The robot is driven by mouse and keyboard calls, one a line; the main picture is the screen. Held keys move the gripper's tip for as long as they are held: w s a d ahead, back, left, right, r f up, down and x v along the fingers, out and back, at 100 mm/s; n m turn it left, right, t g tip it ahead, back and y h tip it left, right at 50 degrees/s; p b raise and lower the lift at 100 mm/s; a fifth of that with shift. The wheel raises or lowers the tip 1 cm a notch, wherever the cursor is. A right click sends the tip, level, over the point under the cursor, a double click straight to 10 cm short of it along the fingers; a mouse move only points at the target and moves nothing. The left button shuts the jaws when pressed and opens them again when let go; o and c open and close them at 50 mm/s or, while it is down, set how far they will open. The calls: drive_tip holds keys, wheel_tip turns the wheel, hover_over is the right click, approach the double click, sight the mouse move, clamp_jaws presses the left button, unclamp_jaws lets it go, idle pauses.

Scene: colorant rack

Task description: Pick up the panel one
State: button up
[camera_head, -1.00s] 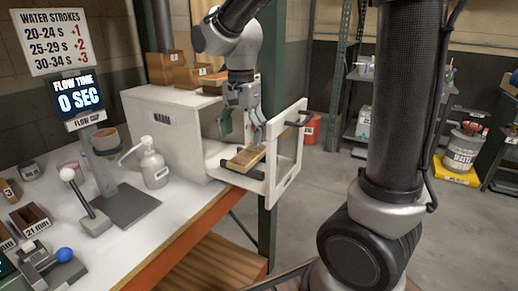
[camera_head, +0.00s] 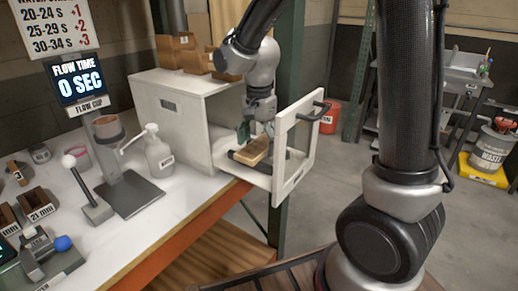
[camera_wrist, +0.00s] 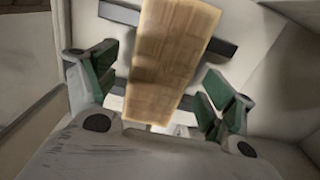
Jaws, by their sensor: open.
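The panel (camera_head: 256,150) is a light wooden board. It lies across dark bars on the pulled-out white shelf of the white cabinet, next to the open framed door. My gripper (camera_head: 258,132) hangs over the panel, pointing down. In the wrist view the panel (camera_wrist: 173,55) runs between the two green-padded fingers of my gripper (camera_wrist: 160,95). The fingers are open, with a gap on either side of the wood. I cannot tell their exact height over it. No label shows on the panel.
The cabinet (camera_head: 172,125) stands left of my gripper, and its open door (camera_head: 295,148) with a black handle stands to the right. Wooden boxes (camera_head: 178,50) sit on top. A pump bottle (camera_head: 158,155) and a flow cup stand (camera_head: 125,185) are on the bench.

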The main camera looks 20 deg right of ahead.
drive_tip(key=c, duration=1.1)
drive_tip(key=shift+c, duration=0.2)
